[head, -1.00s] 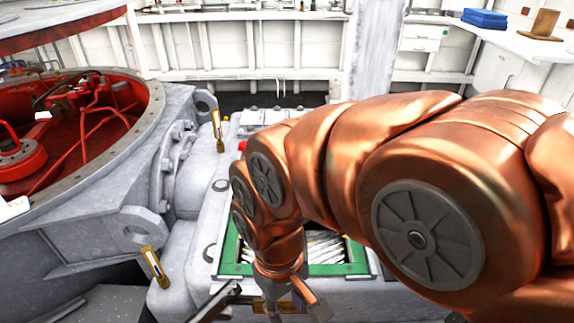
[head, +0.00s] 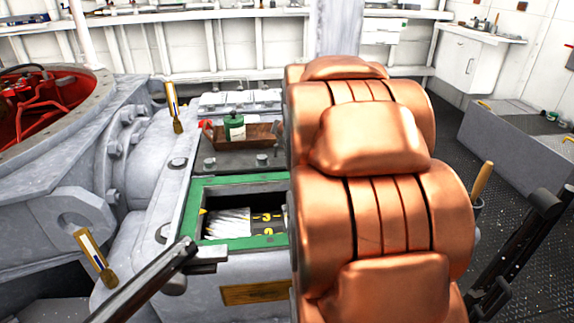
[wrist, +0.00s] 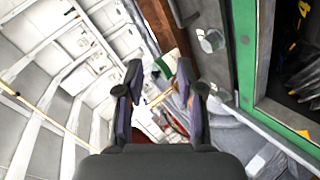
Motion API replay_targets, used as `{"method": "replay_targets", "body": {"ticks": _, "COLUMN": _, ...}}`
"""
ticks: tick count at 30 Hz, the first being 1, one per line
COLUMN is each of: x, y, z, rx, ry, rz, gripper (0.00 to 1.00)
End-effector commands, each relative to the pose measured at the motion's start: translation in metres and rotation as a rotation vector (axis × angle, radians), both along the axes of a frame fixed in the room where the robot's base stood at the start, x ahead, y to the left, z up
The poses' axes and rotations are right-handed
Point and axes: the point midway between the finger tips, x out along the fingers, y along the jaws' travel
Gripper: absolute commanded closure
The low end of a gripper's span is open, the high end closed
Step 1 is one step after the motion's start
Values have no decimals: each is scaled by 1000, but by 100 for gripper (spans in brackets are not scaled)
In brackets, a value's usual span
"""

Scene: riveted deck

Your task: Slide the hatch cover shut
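The hatch opening has a green frame (head: 190,225) on top of a grey housing, and it stands open in the head view. Inside are pale, ribbed items and a dark part with yellow marks. A dark plate (head: 228,160), seemingly the hatch cover, lies just beyond the opening, with a brown tray on it. The green frame (wrist: 243,60) also shows at the right of the wrist view, with a dark panel edge beside it. My gripper (wrist: 157,82) is open and empty in the wrist view, left of the frame. My copper arm hides it in the head view.
The brown tray (head: 258,133) holds a green-and-white container (head: 234,127). Brushes (head: 175,108) stand on the housing. A red-lined round pit (head: 45,110) is at the left. Dark floor (head: 455,125) lies open at the right, beside a grey bench (head: 520,145).

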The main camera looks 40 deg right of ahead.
Motion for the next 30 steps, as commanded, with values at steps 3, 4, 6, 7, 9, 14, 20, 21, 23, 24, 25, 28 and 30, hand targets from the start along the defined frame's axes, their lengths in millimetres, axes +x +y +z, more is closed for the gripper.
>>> {"method": "replay_targets", "body": {"ticks": 3, "x": 10, "y": -31, "z": -34, "rx": -111, "ry": -37, "rz": 93, "gripper": 63}}
{"method": "replay_targets", "body": {"ticks": 4, "x": 12, "y": -37, "z": -38, "rx": -137, "ry": -46, "rz": 119, "gripper": 63}}
{"method": "replay_targets", "body": {"ticks": 6, "x": 17, "y": -49, "z": -48, "rx": -203, "ry": -70, "rz": 185, "gripper": 63}}
{"method": "replay_targets", "body": {"ticks": 7, "x": 18, "y": -54, "z": -54, "rx": -228, "ry": -79, "rz": 214, "gripper": 63}}
{"method": "replay_targets", "body": {"ticks": 9, "x": 19, "y": -62, "z": -67, "rx": -280, "ry": -95, "rz": 275, "gripper": 63}}
{"method": "replay_targets", "body": {"ticks": 14, "x": 17, "y": -71, "z": -89, "rx": -367, "ry": -133, "rz": 391, "gripper": 63}}
{"method": "replay_targets", "body": {"ticks": 20, "x": 14, "y": -73, "z": -100, "rx": -414, "ry": -157, "rz": 464, "gripper": 63}}
{"method": "replay_targets", "body": {"ticks": 21, "x": 15, "y": -73, "z": -100, "rx": -418, "ry": -160, "rz": 470, "gripper": 63}}
{"method": "replay_targets", "body": {"ticks": 23, "x": 18, "y": -73, "z": -100, "rx": -421, "ry": -162, "rz": 476, "gripper": 63}}
{"method": "replay_targets", "body": {"ticks": 24, "x": 21, "y": -74, "z": -100, "rx": -422, "ry": -163, "rz": 478, "gripper": 63}}
{"method": "replay_targets", "body": {"ticks": 25, "x": 25, "y": -75, "z": -100, "rx": -423, "ry": -163, "rz": 478, "gripper": 63}}
{"method": "replay_targets", "body": {"ticks": 28, "x": 37, "y": -77, "z": -102, "rx": -423, "ry": -165, "rz": 478, "gripper": 63}}
{"method": "replay_targets", "body": {"ticks": 30, "x": 47, "y": -79, "z": -105, "rx": -420, "ry": -165, "rz": 478, "gripper": 63}}
